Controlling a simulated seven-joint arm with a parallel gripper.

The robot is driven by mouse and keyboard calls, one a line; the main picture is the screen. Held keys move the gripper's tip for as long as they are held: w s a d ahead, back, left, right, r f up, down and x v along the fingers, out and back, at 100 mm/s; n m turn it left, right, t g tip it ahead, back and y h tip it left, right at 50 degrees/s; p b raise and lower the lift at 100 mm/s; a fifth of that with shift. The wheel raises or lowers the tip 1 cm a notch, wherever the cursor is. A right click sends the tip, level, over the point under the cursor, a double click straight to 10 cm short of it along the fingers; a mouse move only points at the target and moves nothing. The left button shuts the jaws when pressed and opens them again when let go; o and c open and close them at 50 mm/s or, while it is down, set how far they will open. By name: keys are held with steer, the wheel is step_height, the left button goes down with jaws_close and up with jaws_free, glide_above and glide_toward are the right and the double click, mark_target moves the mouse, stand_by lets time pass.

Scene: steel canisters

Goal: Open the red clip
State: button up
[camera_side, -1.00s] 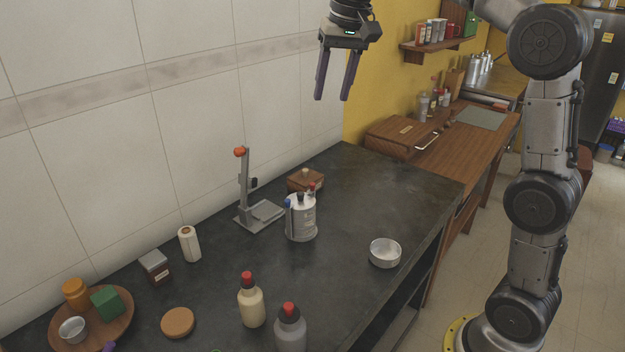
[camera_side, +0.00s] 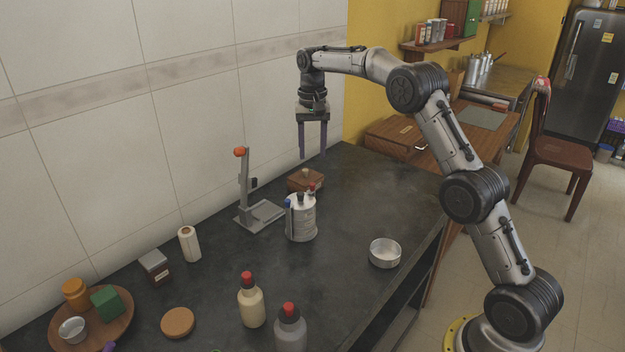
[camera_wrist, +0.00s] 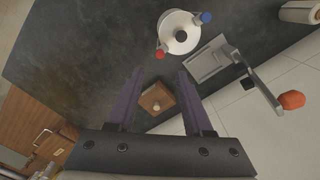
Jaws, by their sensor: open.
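A steel canister (camera_side: 301,219) stands upright on the dark counter in the side view. It has a red clip (camera_side: 312,187) at its right rim and a blue clip (camera_side: 288,204) at its left. In the wrist view the canister (camera_wrist: 181,36) shows from above, with the red clip (camera_wrist: 160,54) on its near left edge and the blue clip (camera_wrist: 206,17) opposite. I cannot tell whether the red clip is latched. My gripper (camera_side: 313,155) is open and empty, pointing down, above and behind the canister. Its fingers (camera_wrist: 160,78) hang over a small wooden box (camera_wrist: 157,99).
A grey stand with an orange knob (camera_side: 240,152) rises left of the canister. The wooden box (camera_side: 305,181) sits behind it. A metal bowl (camera_side: 385,254) is to the right, and red-capped bottles (camera_side: 251,304) stand in front.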

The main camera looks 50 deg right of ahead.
mark_target(312, 183)
step_height(312, 183, down, 9)
steer(key=shift+f, duration=0.15)
stand_by(0.4)
jaws_close()
stand_by(1.2)
